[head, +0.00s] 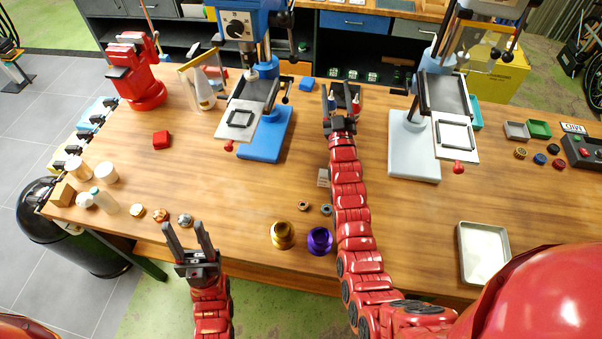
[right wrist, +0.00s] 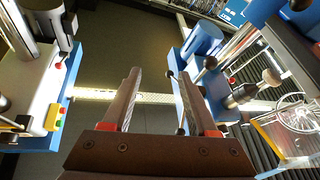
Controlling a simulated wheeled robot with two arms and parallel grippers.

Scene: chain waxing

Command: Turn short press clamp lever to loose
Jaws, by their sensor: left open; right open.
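A blue drill press (head: 238,24) stands at the back left of the bench, with a clamp plate (head: 226,128) and a red-knobbed lever (head: 229,146) at its front. A second press with a pale base (head: 408,150) stands to the right, with a similar red-knobbed lever (head: 458,168). I cannot tell for certain which is the short press. My right gripper (head: 340,92) is open and empty between the presses, apart from both levers; its fingers also show in the right wrist view (right wrist: 159,76). My left gripper (head: 187,230) is open and empty at the bench's front edge.
Gold (head: 283,235) and purple (head: 320,240) cups stand near the front edge beside my right arm. A metal tray (head: 484,254) lies at front right. Bottles and jars (head: 104,200) stand at left. The wood between left gripper and blue press is mostly clear.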

